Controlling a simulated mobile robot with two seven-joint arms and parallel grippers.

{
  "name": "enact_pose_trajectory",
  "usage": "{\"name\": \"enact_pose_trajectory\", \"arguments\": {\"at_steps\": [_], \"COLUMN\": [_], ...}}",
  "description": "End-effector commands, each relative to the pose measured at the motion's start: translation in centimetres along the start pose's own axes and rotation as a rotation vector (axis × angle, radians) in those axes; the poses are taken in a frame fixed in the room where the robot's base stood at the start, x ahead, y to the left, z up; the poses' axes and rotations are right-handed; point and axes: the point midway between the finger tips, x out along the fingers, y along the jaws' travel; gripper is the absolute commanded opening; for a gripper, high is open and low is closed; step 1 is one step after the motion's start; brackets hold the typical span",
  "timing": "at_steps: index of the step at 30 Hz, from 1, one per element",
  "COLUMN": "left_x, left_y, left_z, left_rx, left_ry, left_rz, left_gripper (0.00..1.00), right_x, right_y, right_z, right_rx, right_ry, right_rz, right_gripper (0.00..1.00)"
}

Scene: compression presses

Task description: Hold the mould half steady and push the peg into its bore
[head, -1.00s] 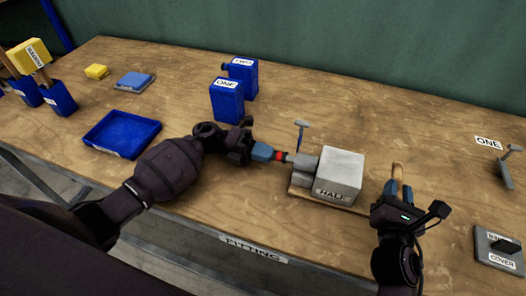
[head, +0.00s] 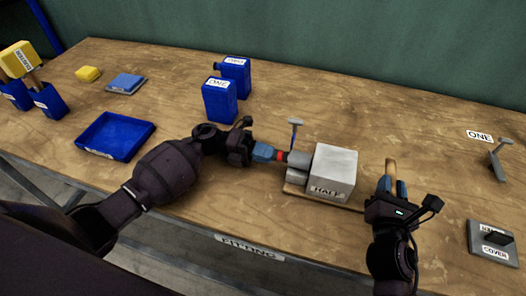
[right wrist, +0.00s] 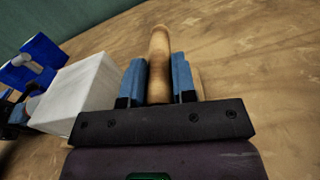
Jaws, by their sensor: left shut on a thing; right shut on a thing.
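The mould half (head: 335,170) is a pale grey block labelled HALF on a thin wooden base. It also shows in the right wrist view (right wrist: 82,92). My left gripper (head: 266,152) is shut on a red-banded piece (head: 281,155) to its left. A grey cylinder, seemingly the peg (head: 299,159), runs from that piece to the block's left side; the bore and the depth of entry are hidden. My right gripper (head: 391,186) is just right of the block, shut on a rounded wooden rod (right wrist: 158,65); whether the rod joins the base is unclear.
A T-shaped tool (head: 295,124) stands behind the grey cylinder. Two blue canisters (head: 220,101) stand behind, and a blue tray (head: 116,135) lies left. A grey cover plate (head: 484,252) and a metal bracket (head: 500,157) are at the right. The back middle of the table is clear.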

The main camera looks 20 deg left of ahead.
Motion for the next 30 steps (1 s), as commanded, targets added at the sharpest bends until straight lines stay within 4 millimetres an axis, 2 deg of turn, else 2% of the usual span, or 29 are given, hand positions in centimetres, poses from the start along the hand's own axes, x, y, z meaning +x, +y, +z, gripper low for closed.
{"name": "enact_pose_trajectory", "arguments": {"at_steps": [5, 10, 21, 26, 30], "left_x": [0.5, 0.1, -2.6, -3.1, -4.5], "left_y": [0.2, 0.2, 0.1, 0.1, 0.1], "left_z": [-0.2, -0.1, 0.0, 0.0, 0.0], "left_rx": [-0.003, -0.003, -0.002, -0.002, -0.002], "left_ry": [0.004, 0.001, -0.001, -0.001, 0.000], "left_rz": [0.002, 0.003, 0.003, 0.002, 0.004], "left_gripper": [0.00, 0.00, 0.00, 0.00, 0.00], "right_x": [0.0, 0.0, 0.0, 0.0, 0.0], "right_y": [0.3, 0.2, 0.1, 0.1, 0.1], "right_z": [0.1, 0.1, 0.1, 0.1, 0.1], "right_rx": [0.005, 0.005, 0.004, 0.004, 0.003], "right_ry": [-0.002, -0.002, -0.002, -0.002, -0.002], "right_rz": [0.007, 0.006, 0.003, 0.003, 0.002], "right_gripper": [0.00, 0.00, 0.00, 0.00, 0.00]}}
